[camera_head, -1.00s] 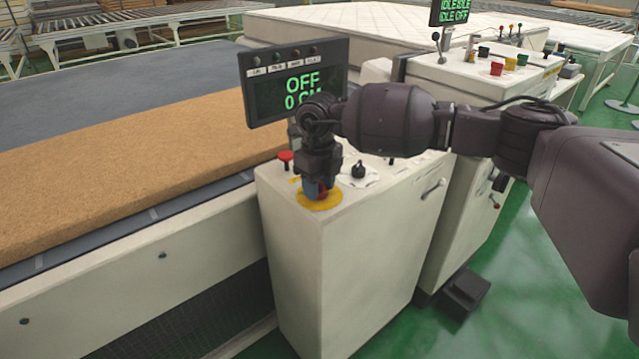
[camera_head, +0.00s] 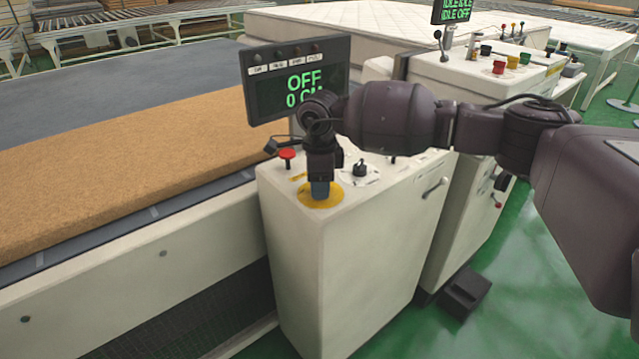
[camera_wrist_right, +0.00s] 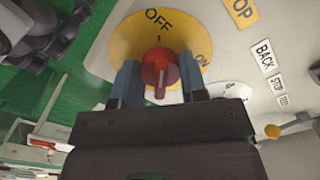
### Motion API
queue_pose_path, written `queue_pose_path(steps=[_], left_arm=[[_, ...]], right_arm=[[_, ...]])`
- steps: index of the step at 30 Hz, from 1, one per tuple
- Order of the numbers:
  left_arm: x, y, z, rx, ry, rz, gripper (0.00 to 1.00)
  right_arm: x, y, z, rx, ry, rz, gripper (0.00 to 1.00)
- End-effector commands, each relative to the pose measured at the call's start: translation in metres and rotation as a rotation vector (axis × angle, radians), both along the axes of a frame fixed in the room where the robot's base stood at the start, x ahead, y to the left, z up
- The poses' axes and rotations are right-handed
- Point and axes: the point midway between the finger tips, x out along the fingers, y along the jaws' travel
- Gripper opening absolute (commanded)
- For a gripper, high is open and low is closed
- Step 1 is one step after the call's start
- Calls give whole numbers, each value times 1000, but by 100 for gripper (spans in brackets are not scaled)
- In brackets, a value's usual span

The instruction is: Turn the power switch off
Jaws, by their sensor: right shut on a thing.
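The power switch is a red knob (camera_wrist_right: 160,72) on a round yellow plate (camera_wrist_right: 132,38) marked OFF and ON, seen in the right wrist view. The knob looks roughly in line with the OFF side. My right gripper (camera_wrist_right: 160,82) has its two blue fingers on either side of the knob, shut on it. In the head view my right gripper (camera_head: 320,188) points down at the yellow plate (camera_head: 333,199) on top of the white control cabinet (camera_head: 350,240), and it hides the knob. My left gripper is not in view.
A display (camera_head: 297,82) above the cabinet reads OFF and 0 CM. A red mushroom button (camera_head: 287,154) and a black knob (camera_head: 359,169) stand close to my gripper. A brown slab (camera_head: 130,145) lies on the conveyor. A second control cabinet (camera_head: 470,80) stands behind.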

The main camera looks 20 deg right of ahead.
Motion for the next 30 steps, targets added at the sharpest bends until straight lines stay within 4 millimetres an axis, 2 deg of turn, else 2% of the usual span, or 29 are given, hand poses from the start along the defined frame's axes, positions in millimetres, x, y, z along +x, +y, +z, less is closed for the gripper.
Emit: queue_pose_path(steps=[9,22,23,27,30], left_arm=[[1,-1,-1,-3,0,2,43],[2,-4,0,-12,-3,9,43],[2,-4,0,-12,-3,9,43],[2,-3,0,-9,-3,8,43],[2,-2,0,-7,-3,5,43]], right_arm=[[0,1,0,2,-1,82,16],[0,1,1,1,-1,91,16],[0,1,1,1,-1,91,41],[0,0,1,1,-1,91,62],[0,0,1,1,-1,90,65]])
